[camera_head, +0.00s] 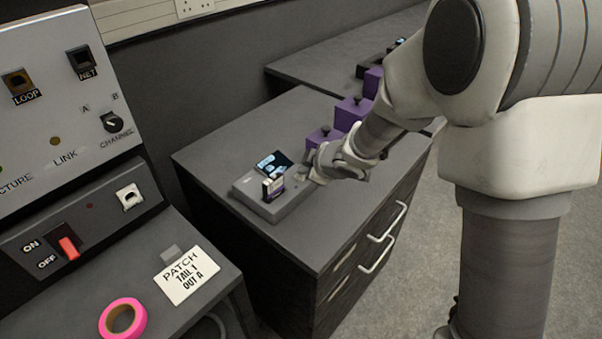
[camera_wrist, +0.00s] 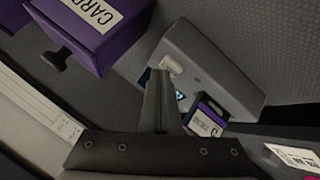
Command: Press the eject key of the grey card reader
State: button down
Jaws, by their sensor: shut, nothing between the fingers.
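The grey card reader (camera_head: 285,208) lies on the dark cabinet top, with a dark labelled card (camera_head: 273,188) standing in it. In the wrist view the reader (camera_wrist: 222,75) is ahead of my gripper, and the card (camera_wrist: 207,118) shows right of the fingers. A small pale key (camera_wrist: 171,65) on the reader shows right beside the fingertips; I cannot tell whether they touch. My gripper (camera_head: 305,172) is shut and empty at the reader's right end in the head view, and the wrist view shows its fingers (camera_wrist: 157,76) together. The key is not clear in the head view.
Purple boxes with dark knobs (camera_head: 353,112) stand behind my gripper along the cabinet (camera_head: 340,235). A control panel (camera_head: 60,110), a white PATCH card (camera_head: 187,275) and pink tape (camera_head: 122,319) are at left. The cabinet's front part is clear.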

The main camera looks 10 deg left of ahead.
jog(key=shift+r, duration=0.1)
jog(key=shift+r+p, duration=0.85)
jog(key=shift+p, duration=0.1)
notch_tip(320, 180, up, 5)
jog(key=p, duration=0.5)
